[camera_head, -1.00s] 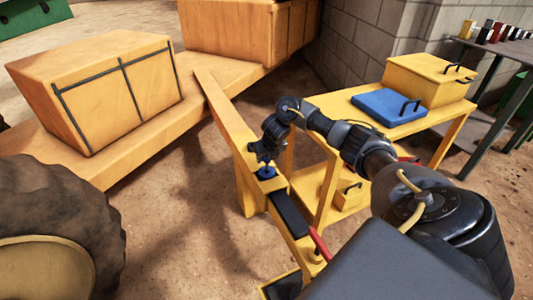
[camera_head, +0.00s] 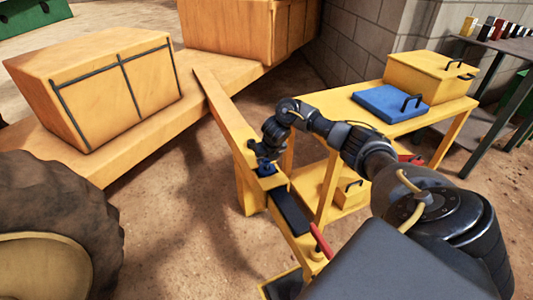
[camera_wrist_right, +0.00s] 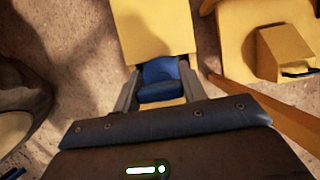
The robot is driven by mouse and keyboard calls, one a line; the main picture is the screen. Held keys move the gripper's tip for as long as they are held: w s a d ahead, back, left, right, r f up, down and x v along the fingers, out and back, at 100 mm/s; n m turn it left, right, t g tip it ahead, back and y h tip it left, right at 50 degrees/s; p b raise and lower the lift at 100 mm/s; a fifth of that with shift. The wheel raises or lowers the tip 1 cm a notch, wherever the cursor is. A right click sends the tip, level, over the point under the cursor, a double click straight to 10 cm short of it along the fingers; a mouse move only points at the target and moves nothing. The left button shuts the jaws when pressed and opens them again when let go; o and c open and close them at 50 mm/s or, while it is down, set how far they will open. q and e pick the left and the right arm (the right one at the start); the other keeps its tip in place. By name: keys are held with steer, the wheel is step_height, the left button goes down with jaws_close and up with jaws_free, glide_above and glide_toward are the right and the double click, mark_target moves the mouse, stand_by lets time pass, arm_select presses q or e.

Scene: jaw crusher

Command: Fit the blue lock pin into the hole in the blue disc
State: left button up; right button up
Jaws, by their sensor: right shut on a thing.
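My right gripper (camera_head: 265,156) is over the yellow beam, pointing down. In the right wrist view its two fingers (camera_wrist_right: 160,88) stand either side of a blue piece (camera_wrist_right: 161,92), and it is shut on this piece, which I take to be the blue lock pin. Blue also shows right under the gripper in the head view (camera_head: 266,170), at the top of the beam. Pin and blue disc cannot be told apart clearly there, and the hole is hidden. I cannot tell how far the pin is in. My left gripper is not in view.
The yellow beam (camera_head: 222,105) carries a black block (camera_head: 290,212) and a red handle (camera_head: 320,240) nearer me. A large tyre (camera_head: 55,200) is at left.

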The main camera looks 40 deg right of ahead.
steer(key=shift+f+b, duration=0.7)
steer(key=shift+f, duration=0.3)
steer(key=o, duration=1.1)
steer(key=shift+d, duration=0.1)
steer(key=p+v, duration=0.4)
steer(key=v, duration=0.7)
steer(key=shift+f, duration=0.1)
